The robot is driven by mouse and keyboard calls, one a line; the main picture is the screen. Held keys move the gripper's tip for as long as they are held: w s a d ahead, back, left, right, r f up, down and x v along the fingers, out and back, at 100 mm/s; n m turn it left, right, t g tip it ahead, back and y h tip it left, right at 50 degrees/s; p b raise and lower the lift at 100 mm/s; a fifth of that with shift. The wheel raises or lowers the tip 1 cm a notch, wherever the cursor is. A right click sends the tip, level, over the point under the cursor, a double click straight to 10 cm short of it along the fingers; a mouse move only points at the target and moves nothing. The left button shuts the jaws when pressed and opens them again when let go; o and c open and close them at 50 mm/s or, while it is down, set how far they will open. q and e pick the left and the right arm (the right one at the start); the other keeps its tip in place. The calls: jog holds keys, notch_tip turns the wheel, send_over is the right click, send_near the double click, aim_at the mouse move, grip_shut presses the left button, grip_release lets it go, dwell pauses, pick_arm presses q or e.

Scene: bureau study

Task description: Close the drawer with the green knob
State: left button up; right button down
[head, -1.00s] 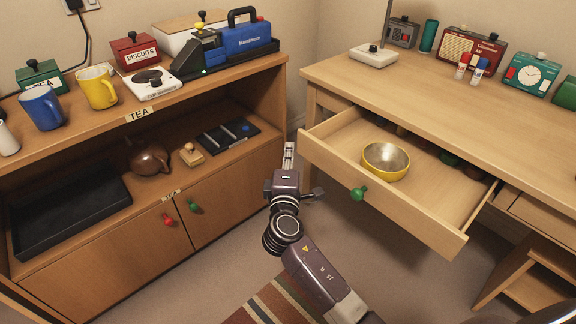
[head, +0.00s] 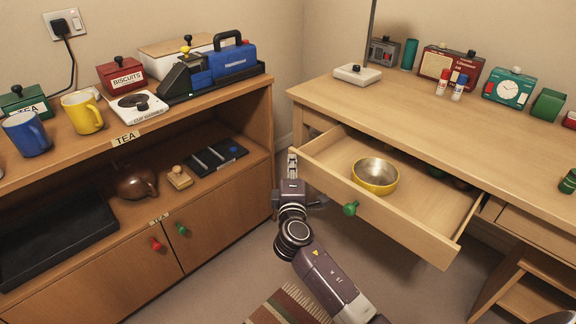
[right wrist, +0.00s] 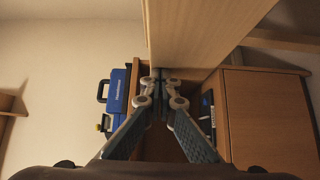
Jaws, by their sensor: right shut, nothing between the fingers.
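The desk drawer (head: 415,222) with the green knob (head: 350,208) is pulled well out from under the desk top. A yellow bowl with a metallic inside (head: 375,176) stands in it. My right gripper (head: 292,158) is shut and empty, just left of the drawer's left front corner. In the head view I cannot tell whether it touches the drawer. In the right wrist view the shut fingers (right wrist: 162,82) lie below a pale wooden panel (right wrist: 195,30), probably the drawer. My left gripper is not in view.
The desk (head: 440,120) carries a red radio (head: 447,65), a teal clock (head: 509,88) and small bottles. A low cabinet (head: 225,220) at left holds mugs, tins and a blue toolbox, with red and green door knobs.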

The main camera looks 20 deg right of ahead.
aim_at(335, 129)
jog(key=d, duration=0.2)
jog(key=w+d, duration=0.1)
jog(key=d, duration=0.1)
jog(key=w+d, duration=0.1)
jog(key=d, duration=0.1)
jog(key=shift+w, duration=0.15)
jog(key=d, duration=0.2)
jog(key=w+d, duration=0.1)
jog(key=d, duration=0.1)
jog(key=w+d+b, duration=0.1)
jog(key=d, duration=0.1)
jog(key=shift+w, duration=0.2)
jog(key=d, duration=0.1)
jog(key=w+d, duration=0.1)
jog(key=d, duration=0.1)
jog(key=w+d+b, duration=0.1)
jog(key=d, duration=0.1)
jog(key=shift+w+d, duration=0.1)
jog(key=shift+w, duration=0.05)
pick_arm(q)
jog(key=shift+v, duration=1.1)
pick_arm(e)
jog(key=shift+w+d, duration=0.3)
jog(key=shift+d, duration=0.45)
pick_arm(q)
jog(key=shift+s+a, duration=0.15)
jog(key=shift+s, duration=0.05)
pick_arm(e)
jog(key=shift+a, duration=0.1)
